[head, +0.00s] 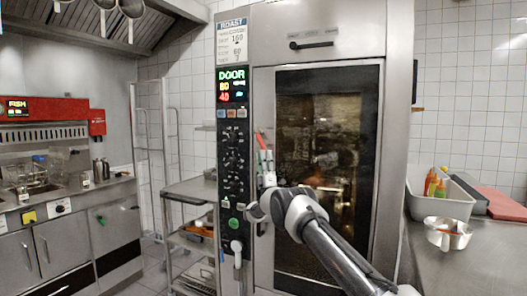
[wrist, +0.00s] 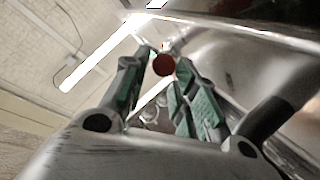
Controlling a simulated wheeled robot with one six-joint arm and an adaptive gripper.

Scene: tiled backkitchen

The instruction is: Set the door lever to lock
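The door lever (head: 261,140) stands roughly upright at the left edge of the oven door (head: 316,180), with a red grip at its top. The lower part of its mount is close behind my gripper. My gripper (head: 254,212) is below the red grip, in front of the door's left edge. In the wrist view, my gripper (wrist: 166,58) has its green-padded fingers apart. A round dark-red end (wrist: 163,65) shows between the fingertips, probably the lever's grip; I see no clear contact. The display (head: 232,84) on the oven's panel reads DOOR in green, with numbers below.
A control panel (head: 233,165) with knobs runs down the oven's left side, with a white handle (head: 236,247) low on it. A steel cart (head: 190,190) stands to the left. A counter with a grey bin (head: 440,202) and a steel bowl (head: 447,236) is at right.

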